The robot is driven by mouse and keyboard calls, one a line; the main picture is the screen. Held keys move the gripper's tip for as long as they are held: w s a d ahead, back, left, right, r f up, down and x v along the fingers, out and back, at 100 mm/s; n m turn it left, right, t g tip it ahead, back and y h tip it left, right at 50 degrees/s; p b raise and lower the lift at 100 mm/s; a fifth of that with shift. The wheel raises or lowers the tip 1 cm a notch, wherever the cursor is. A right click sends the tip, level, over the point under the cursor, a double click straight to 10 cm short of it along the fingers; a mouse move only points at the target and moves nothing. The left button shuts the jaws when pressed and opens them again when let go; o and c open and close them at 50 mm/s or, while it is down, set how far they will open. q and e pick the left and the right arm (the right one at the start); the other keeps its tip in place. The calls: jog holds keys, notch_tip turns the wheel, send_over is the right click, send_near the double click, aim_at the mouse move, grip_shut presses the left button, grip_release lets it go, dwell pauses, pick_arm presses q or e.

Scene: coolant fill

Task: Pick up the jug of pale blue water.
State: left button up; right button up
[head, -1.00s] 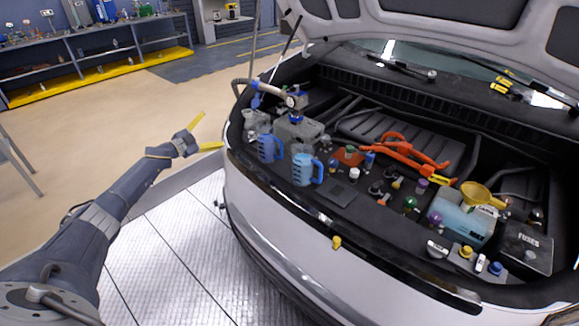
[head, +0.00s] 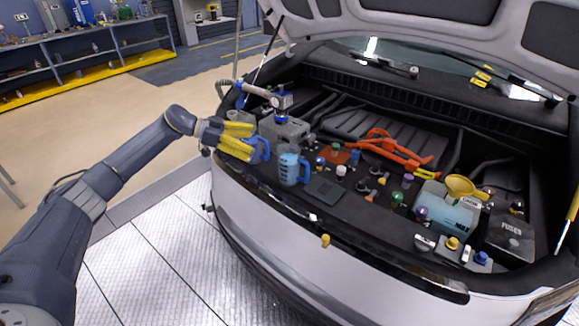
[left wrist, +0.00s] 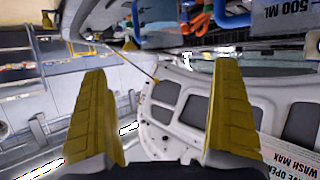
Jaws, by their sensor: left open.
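A clear jug with a blue handle and pale blue water (head: 290,167) stands upright near the front left of the engine bay. A second jug with deeper blue contents (head: 262,149) stands just left of it, partly hidden by my left gripper. My left gripper (head: 246,142) is open, its yellow fingers pointing right, at the second jug and short of the pale one. In the left wrist view the fingers (left wrist: 162,90) are wide apart with nothing gripped; part of a jug marked 500 ML (left wrist: 285,12) shows at the top right.
A coolant tank with a yellow funnel (head: 459,186), a fuse box (head: 511,238) and several coloured caps crowd the bay's right. Orange cables (head: 392,148) lie behind. The raised hood (head: 420,40) hangs above. A yellow tip (head: 569,215), apparently my right gripper's finger, shows at the right edge.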

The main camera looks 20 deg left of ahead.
aim_at(284, 150)
pick_arm(q)
jog(key=x, duration=1.4)
jog(key=shift+w+r, duration=0.1)
jog(key=shift+w, duration=0.05)
